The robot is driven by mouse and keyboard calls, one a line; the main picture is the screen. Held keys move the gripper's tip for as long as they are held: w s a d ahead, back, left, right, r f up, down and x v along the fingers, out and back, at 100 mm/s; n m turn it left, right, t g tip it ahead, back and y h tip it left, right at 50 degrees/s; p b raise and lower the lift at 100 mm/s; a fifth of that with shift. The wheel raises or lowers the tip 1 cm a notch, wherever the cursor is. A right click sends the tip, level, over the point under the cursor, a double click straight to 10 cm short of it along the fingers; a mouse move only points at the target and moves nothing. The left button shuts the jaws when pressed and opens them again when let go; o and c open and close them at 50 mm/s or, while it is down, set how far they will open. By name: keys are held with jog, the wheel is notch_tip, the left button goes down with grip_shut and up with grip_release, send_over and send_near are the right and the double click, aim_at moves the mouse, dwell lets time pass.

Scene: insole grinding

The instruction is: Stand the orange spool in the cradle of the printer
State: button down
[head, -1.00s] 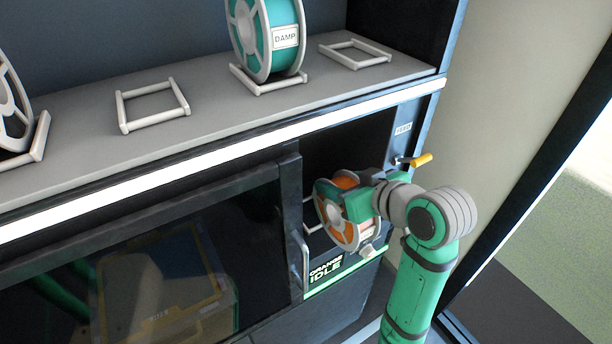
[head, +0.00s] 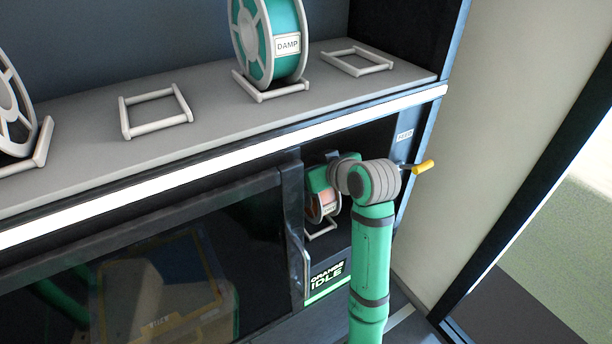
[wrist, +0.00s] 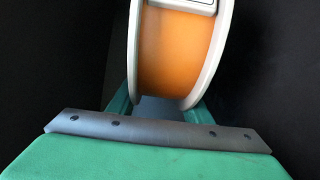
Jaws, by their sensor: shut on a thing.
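The orange spool (head: 316,204) has white flanges and orange filament, and is inside the printer's open bay at the right, partly hidden by my arm. In the wrist view the spool (wrist: 178,55) stands upright between the green fingers of my gripper (wrist: 160,108), which is shut on it. The printer's panel (head: 328,275) reads ORANGE IDLE.
A teal spool marked DAMP (head: 268,45) stands in a cradle on the shelf (head: 215,110). Empty cradles stand at its left (head: 156,112) and right (head: 357,62). A yellow-handled lever (head: 423,167) juts out close to my arm. A dark door frame (head: 293,215) bounds the bay's left side.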

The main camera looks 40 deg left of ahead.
aim_at(330, 195)
notch_tip(330, 195, down, 3)
jog(key=shift+f, duration=0.2)
jog(key=shift+w+a+f, duration=0.1)
jog(key=shift+a+f, duration=0.1)
jog(key=shift+f, duration=0.15)
jog(key=c, duration=0.9)
grip_release()
jog(key=v, duration=1.2)
